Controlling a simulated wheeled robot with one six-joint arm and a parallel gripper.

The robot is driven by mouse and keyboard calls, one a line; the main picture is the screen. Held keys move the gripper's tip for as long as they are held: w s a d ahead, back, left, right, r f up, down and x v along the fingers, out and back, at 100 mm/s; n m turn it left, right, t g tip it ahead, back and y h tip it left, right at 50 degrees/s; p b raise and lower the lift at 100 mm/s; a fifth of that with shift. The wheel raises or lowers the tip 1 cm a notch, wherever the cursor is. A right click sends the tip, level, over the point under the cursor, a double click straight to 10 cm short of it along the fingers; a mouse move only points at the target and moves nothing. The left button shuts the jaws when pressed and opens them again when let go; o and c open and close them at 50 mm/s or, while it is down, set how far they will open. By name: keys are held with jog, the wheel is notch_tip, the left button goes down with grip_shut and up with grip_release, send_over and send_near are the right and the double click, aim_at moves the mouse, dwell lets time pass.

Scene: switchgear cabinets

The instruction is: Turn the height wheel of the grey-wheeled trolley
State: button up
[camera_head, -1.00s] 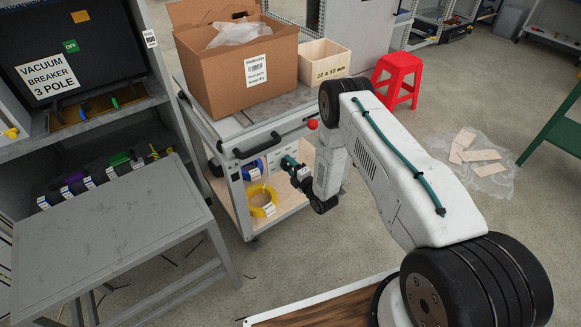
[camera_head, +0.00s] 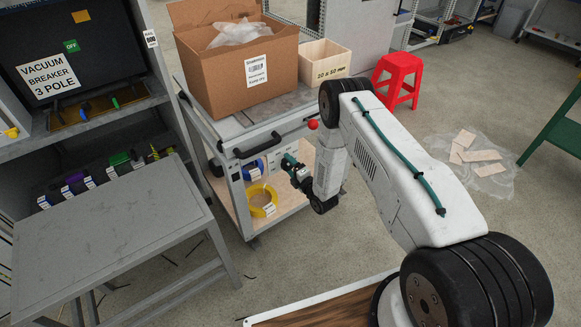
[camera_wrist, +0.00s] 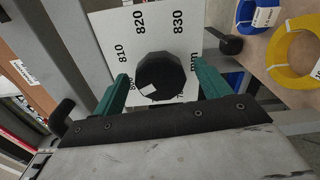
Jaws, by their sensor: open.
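The trolley (camera_head: 226,137) stands in the middle of the head view, with a grey top and a lower shelf. In the wrist view a dark, many-sided knob (camera_wrist: 160,76), seemingly the height wheel, sits before a white scale plate (camera_wrist: 116,24) marked 810, 820, 830 and mm. A small white mark shows on the knob's face. My gripper (camera_wrist: 161,72) is open, with one green finger on either side of the knob; I cannot tell whether either touches it. In the head view my gripper (camera_head: 290,162) is at the trolley's side, and the knob is hidden.
A cardboard box (camera_head: 240,70) and a wooden box (camera_head: 324,64) stand on the trolley. Yellow (camera_head: 263,200) and blue coils lie on its lower shelf. A grey table (camera_head: 110,225) is at the left, a red stool (camera_head: 398,75) behind. A black handle (camera_wrist: 230,43) is right of the knob.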

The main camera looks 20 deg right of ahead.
jog(key=shift+s, duration=0.1)
jog(key=v, duration=0.7)
jog(key=shift+s, duration=0.3)
jog(key=shift+d, duration=0.1)
